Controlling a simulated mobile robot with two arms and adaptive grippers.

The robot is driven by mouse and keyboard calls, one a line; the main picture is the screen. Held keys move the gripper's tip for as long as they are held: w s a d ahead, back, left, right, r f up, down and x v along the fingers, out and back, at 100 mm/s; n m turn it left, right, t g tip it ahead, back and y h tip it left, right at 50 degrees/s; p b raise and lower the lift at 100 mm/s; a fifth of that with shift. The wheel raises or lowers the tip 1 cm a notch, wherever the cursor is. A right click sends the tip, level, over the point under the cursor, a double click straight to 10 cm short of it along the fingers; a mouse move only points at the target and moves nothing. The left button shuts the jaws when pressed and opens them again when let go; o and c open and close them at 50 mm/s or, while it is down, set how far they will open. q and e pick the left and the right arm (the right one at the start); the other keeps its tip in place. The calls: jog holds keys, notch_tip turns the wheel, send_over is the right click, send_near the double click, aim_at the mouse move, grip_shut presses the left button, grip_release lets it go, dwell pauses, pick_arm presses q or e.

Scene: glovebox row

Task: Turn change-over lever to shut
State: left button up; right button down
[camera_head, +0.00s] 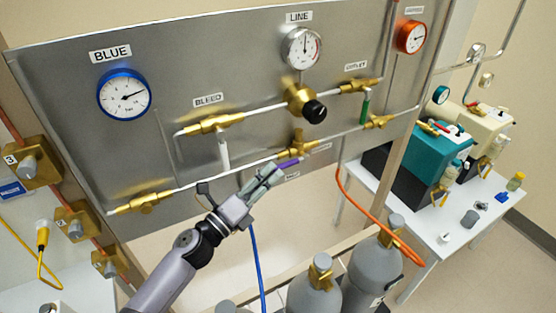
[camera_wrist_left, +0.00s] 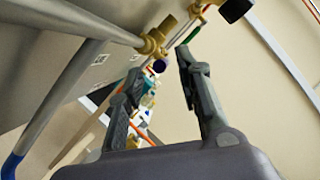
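The change-over lever (camera_head: 289,163) has a purple handle and sticks out from a brass valve (camera_head: 298,145) on the lower pipe of the grey panel. In the left wrist view its dark purple end (camera_wrist_left: 158,66) shows below the brass fitting (camera_wrist_left: 155,42). My left gripper (camera_head: 270,175) is just below and left of the lever in the head view. In the left wrist view the two fingers are apart, and the lever's end shows in the gap near the fingertips. I cannot tell whether a finger touches it. My right gripper is not in view.
The panel (camera_head: 235,75) carries a blue gauge (camera_head: 124,94), a line gauge (camera_head: 302,48), a black-knobbed regulator (camera_head: 314,110) and a bleed valve (camera_head: 214,123). Grey cylinders (camera_head: 372,270) stand below at the right. An orange hose (camera_head: 372,215) and a blue hose (camera_head: 257,265) hang nearby.

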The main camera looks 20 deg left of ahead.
aim_at(278, 168)
pick_arm(q)
jog(key=shift+p+x, duration=0.35)
jog(key=shift+x, duration=1.55)
grip_shut()
jog(key=shift+f, duration=0.1)
